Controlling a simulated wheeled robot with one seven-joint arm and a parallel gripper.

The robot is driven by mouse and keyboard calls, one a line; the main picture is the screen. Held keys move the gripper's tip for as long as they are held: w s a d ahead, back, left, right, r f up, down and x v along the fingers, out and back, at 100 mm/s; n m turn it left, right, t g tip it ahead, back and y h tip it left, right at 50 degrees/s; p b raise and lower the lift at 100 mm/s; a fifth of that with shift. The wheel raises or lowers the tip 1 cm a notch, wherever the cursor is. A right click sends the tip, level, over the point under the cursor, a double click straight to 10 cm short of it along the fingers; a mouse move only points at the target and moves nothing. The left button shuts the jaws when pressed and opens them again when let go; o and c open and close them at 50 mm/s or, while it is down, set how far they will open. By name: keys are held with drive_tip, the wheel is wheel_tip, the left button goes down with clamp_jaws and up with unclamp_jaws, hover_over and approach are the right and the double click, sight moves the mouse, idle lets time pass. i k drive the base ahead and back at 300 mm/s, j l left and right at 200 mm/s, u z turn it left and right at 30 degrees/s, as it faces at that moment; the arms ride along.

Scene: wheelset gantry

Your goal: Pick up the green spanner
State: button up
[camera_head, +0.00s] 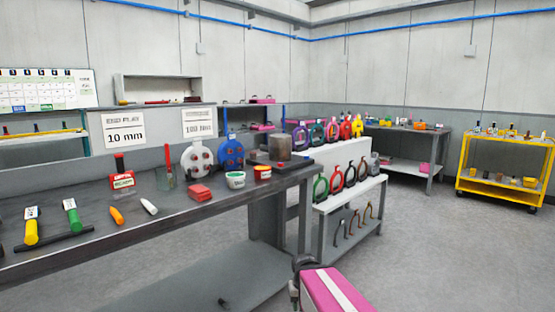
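No tool in view can be told for sure as a green spanner. A short tool with a green handle (74,219) and a pale top lies on the dark workbench (185,218) at the left. A green ring-shaped piece (320,188) stands at the left end of a row on the white rack (352,195); it is too small to name with certainty. No gripper fingers can be made out. A pink and white part with a dark joint at the bottom centre looks like part of my arm, apart from the bench.
A yellow-handled tool (31,228), a black bar (55,240), an orange piece (117,216), red blocks (200,193) and a white tub (235,180) share the workbench. A yellow cart (500,190) stands at the right. The grey floor (440,255) between is clear.

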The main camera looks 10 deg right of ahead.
sight(71, 206)
drive_tip(key=u, duration=1.75)
drive_tip(key=k+j, duration=0.05)
